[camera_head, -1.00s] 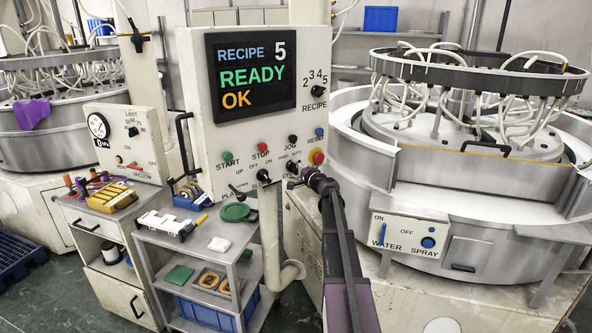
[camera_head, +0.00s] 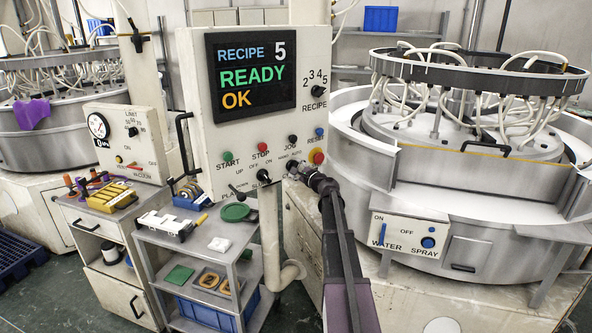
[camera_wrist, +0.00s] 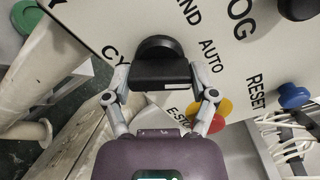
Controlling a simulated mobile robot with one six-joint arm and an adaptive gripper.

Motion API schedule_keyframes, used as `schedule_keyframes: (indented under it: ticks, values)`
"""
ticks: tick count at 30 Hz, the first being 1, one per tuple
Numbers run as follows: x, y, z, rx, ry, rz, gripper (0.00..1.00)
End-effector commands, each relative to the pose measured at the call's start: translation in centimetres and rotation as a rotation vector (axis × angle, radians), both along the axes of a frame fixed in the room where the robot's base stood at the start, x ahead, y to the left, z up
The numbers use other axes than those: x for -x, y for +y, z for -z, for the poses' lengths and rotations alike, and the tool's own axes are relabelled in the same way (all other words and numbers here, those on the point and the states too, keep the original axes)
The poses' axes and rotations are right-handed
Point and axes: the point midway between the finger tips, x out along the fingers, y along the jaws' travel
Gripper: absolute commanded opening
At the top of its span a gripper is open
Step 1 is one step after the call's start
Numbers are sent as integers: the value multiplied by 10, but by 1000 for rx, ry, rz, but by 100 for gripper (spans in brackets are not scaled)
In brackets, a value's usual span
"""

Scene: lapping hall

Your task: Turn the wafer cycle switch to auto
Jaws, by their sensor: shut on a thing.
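The cycle switch is a black knob (camera_wrist: 160,72) with a round base on the white control panel (camera_head: 222,165). In the wrist view "AUTO" is printed to its right, and "HAND", partly cut off, is above. My gripper (camera_wrist: 160,82) is shut on the knob, one finger on each side of its black grip. In the head view my gripper (camera_head: 303,172) reaches the panel's lower right corner from below. It mostly hides the knob there, and I cannot tell exactly which label the knob points to.
The red emergency stop (camera_head: 317,157) and yellow collar sit close right of my gripper. The blue RESET button (camera_wrist: 293,96) is farther right in the wrist view. Another black switch (camera_head: 264,175) is left of my gripper. The panel screen (camera_head: 251,72) reads "RECIPE 5 READY OK".

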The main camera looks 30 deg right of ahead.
Motion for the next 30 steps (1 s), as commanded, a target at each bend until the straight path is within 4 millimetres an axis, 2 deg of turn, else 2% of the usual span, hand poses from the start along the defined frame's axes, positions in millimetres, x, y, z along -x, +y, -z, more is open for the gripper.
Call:
schedule_keyframes:
  ticks: [9,10,12,30]
  values:
    - [-1,-1,-1,-8,-2,2,27]
    - [-1,-1,-1,-8,-2,2,80]
    - [-1,-1,-1,-7,-2,2,100]
    - [5,0,0,-3,-1,1,100]
